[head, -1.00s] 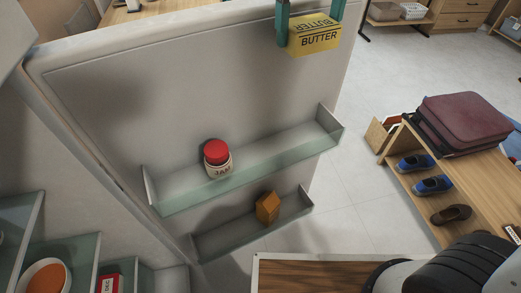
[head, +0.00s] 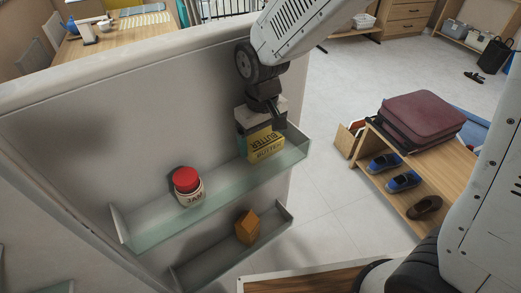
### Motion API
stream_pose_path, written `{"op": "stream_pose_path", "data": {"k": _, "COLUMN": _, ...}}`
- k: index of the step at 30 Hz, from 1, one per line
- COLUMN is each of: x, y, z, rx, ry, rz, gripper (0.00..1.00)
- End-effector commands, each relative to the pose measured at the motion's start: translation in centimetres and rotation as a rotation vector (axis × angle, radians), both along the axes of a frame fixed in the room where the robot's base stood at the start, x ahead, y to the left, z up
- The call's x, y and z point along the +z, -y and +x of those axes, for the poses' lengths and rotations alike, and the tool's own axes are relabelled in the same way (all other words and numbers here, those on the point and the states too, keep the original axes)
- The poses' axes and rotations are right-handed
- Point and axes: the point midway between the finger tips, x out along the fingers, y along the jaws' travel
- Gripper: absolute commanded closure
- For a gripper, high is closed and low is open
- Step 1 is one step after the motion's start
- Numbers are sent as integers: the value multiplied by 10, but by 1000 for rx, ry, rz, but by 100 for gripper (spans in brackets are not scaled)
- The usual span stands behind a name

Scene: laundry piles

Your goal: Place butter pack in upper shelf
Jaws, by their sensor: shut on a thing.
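The yellow butter pack (head: 265,148), with dark BUTTER lettering, is in the head view at the right part of the upper door shelf (head: 150,232). My gripper (head: 262,128) is above and behind it, shut on the pack; its fingers are mostly hidden. The pack's lower edge is at about the height of the shelf's clear front. I cannot tell whether it touches the shelf floor. A jam jar (head: 188,187) with a red lid stands on the same shelf, to the left, with a gap between them.
A lower door shelf (head: 200,272) holds a small orange-brown carton (head: 247,227). A wooden rack (head: 410,170) with shoes and a maroon folded item (head: 424,118) stands to the right. Open floor lies between door and rack.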

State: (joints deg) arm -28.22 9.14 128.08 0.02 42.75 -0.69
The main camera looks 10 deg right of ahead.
Motion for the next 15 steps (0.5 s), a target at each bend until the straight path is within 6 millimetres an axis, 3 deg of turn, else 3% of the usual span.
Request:
{"op": "stream_pose_path", "data": {"k": 9, "x": -40, "y": 0, "z": 0, "rx": 0, "ry": -2, "rz": -1, "gripper": 48}}
{"op": "stream_pose_path", "data": {"k": 15, "x": -44, "y": 0, "z": 0, "rx": 0, "ry": 1, "rz": 0, "gripper": 48}}
